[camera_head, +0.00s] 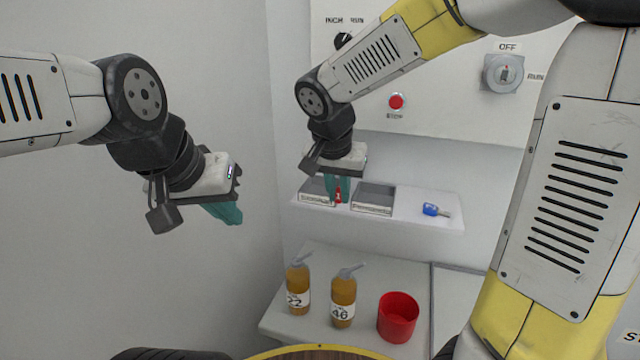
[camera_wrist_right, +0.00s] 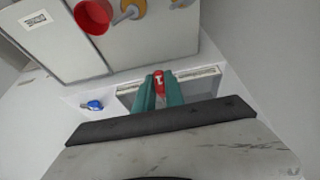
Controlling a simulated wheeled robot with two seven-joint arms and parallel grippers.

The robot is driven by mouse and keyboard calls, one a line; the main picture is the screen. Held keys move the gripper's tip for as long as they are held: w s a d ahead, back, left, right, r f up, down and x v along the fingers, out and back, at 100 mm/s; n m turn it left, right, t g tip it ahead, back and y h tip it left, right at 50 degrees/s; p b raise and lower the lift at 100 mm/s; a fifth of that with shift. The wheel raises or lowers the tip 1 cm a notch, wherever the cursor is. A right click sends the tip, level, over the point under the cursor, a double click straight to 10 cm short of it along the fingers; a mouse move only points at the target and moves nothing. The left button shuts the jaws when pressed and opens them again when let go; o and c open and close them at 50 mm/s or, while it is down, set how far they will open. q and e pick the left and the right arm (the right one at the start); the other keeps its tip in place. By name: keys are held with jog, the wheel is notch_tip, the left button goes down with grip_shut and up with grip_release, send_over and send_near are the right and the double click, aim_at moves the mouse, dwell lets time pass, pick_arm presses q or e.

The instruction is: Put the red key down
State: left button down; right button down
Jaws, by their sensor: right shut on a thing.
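The red key (camera_head: 338,194) is between the teal fingers of my right gripper (camera_head: 337,188), just above or at the white shelf (camera_head: 410,213). In the right wrist view the red key (camera_wrist_right: 158,80) shows its head, with a white mark, between the fingertips of my right gripper (camera_wrist_right: 160,92). The fingers are shut on it. I cannot tell whether the key touches the shelf. My left gripper (camera_head: 228,215) hangs at the left, away from the shelf; its teal fingers look close together, but the gap is hidden.
Two grey trays (camera_head: 373,199) (camera_head: 316,192) and a blue key (camera_head: 436,210) are on the shelf. Below stand two amber bottles (camera_head: 298,287) (camera_head: 343,300) and a red cup (camera_head: 398,318). Behind is a panel with a red stop button (camera_head: 396,101) and a key switch (camera_head: 504,73).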

jog(key=w+a, duration=0.1)
jog(key=w, duration=0.2)
jog(key=w+a, duration=0.1)
jog(key=w, duration=0.3)
jog(key=w+a+f, duration=0.1)
jog(key=w+a, duration=0.1)
jog(key=w, duration=0.2)
jog(key=shift+f, duration=1.8)
jog(key=shift+f, duration=0.15)
jog(key=c, duration=1.4)
grip_release()
